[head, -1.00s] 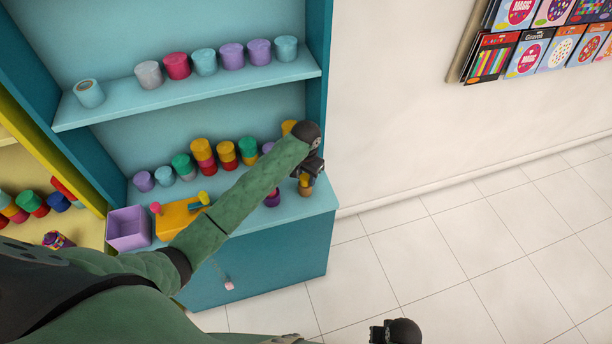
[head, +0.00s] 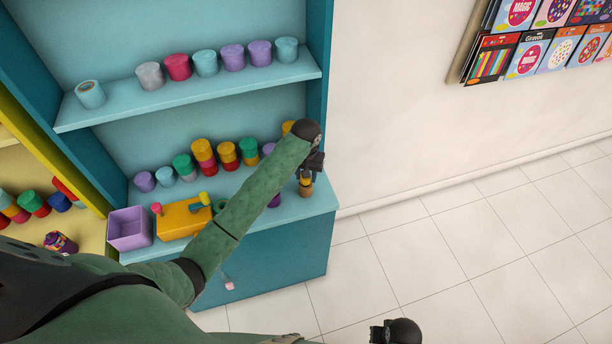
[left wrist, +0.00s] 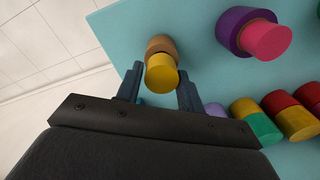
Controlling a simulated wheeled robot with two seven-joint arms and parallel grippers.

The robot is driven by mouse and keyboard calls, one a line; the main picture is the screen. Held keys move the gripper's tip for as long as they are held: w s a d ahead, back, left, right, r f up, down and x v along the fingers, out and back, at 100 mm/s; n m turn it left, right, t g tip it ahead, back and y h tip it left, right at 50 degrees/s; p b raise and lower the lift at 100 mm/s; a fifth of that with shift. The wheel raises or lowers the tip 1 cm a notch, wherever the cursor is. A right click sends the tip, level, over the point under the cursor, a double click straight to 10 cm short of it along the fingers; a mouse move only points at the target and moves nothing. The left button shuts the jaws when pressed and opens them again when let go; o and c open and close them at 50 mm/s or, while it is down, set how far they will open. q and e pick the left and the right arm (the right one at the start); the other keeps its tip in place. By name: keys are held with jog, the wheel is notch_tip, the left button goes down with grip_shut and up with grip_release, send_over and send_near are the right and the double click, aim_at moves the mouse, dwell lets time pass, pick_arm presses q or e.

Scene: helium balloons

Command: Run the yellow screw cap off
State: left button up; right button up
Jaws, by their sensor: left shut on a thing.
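The yellow screw cap (left wrist: 161,77) sits on top of an orange-brown jar (left wrist: 160,44) in the left wrist view. In the head view the jar (head: 305,189) stands near the right front edge of the blue shelf, with a little of the cap showing under my left gripper (head: 311,172). In the left wrist view my left gripper (left wrist: 159,90) has one finger on each side of the cap and is shut on it. The exact contact is hard to make out. My right gripper (head: 393,333) is at the bottom edge of the head view; its fingers cannot be made out.
A purple jar with a pink cap (left wrist: 262,37) stands beside the orange-brown jar. Several capped jars (head: 228,154) stand in a row behind. A purple bin (head: 128,230) and a yellow device (head: 182,219) stand left. The floor (head: 450,250) at right is clear.

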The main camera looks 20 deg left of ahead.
pick_arm(q)
jog(key=shift+r, duration=1.45)
jog(key=shift+n, duration=0.3)
